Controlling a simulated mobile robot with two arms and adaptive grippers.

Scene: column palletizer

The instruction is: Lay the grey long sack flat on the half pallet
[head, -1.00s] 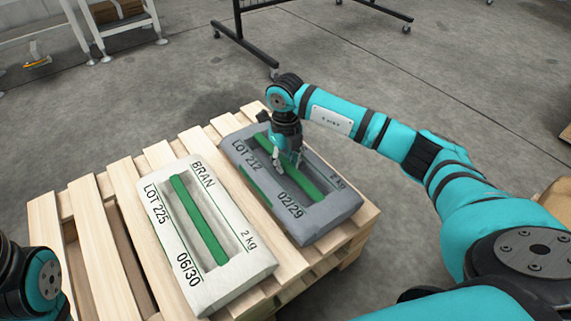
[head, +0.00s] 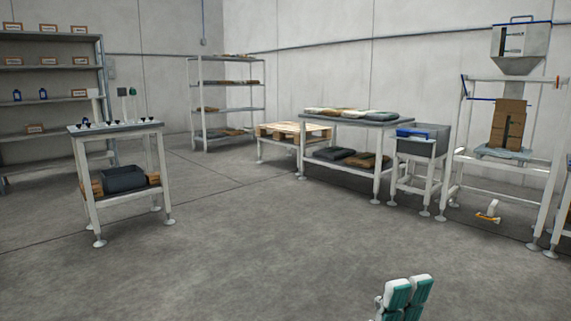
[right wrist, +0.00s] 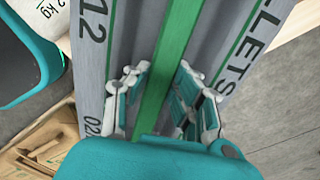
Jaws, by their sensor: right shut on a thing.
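The grey long sack (right wrist: 220,40) fills much of the right wrist view, with a green bar (right wrist: 165,70) down its recessed middle and dark lettering on its rims. My right gripper (right wrist: 165,100) is shut on the sack at this bar, fingers on either side. Whether the sack is lifted or resting cannot be told. Pale wood (right wrist: 288,24) shows past its upper right edge. In the head view, a wooden pallet (head: 292,130) sits on a low white stand far off; whether it is the half pallet is unclear.
A white sack (right wrist: 40,18) lies at the upper left of the wrist view; an open cardboard box (right wrist: 38,148) is below it. The head view shows a table with several sacks (head: 350,117), a grey bin (head: 425,142), a small workbench (head: 118,128) and wide clear floor (head: 250,240).

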